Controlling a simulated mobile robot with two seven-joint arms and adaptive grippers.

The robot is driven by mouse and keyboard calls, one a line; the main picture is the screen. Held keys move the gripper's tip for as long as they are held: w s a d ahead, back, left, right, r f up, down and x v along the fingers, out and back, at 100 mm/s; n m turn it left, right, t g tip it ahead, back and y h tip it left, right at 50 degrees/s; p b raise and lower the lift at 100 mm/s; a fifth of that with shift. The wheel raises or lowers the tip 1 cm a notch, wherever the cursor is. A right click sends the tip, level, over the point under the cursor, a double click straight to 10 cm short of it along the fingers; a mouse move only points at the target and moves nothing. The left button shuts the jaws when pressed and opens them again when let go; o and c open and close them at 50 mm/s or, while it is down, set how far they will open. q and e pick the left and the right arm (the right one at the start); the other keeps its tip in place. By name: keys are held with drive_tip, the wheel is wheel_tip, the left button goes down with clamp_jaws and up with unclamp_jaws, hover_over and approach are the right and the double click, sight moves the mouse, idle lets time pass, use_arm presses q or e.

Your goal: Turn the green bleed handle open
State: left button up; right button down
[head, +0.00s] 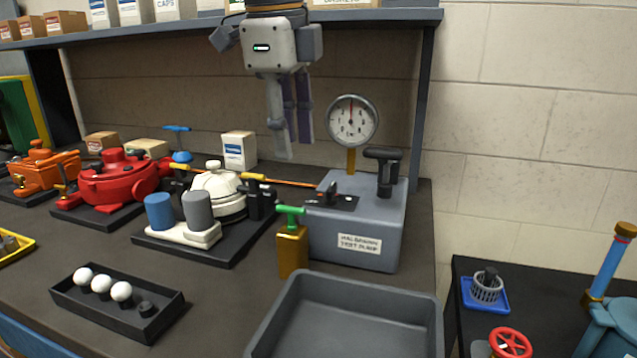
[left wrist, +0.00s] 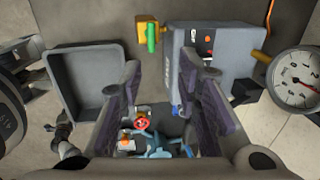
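The green bleed handle (head: 291,210) is a small T-shaped bar on top of a brass block (head: 292,252), at the front left corner of the grey test pump (head: 360,228). The green handle also shows in the left wrist view (left wrist: 152,38), beyond the fingers, near the top middle. My left gripper (head: 293,146) hangs with its fingers down, above and behind the handle, clear of it. In the left wrist view its two fingers (left wrist: 172,75) stand well apart with nothing held between them.
A pressure gauge (head: 351,121) and a black pump handle (head: 384,168) rise from the pump. An orange line (head: 283,182) runs left to a white-domed motor (head: 218,190). An empty grey tray (head: 350,320) stands in front. A shelf (head: 380,17) crosses above.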

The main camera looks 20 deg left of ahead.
sight(293, 208)
use_arm(q)
drive_tip(key=f, duration=1.1)
drive_tip(key=shift+w+a, duration=0.1)
drive_tip(key=shift+w, duration=0.2)
clamp_jaws()
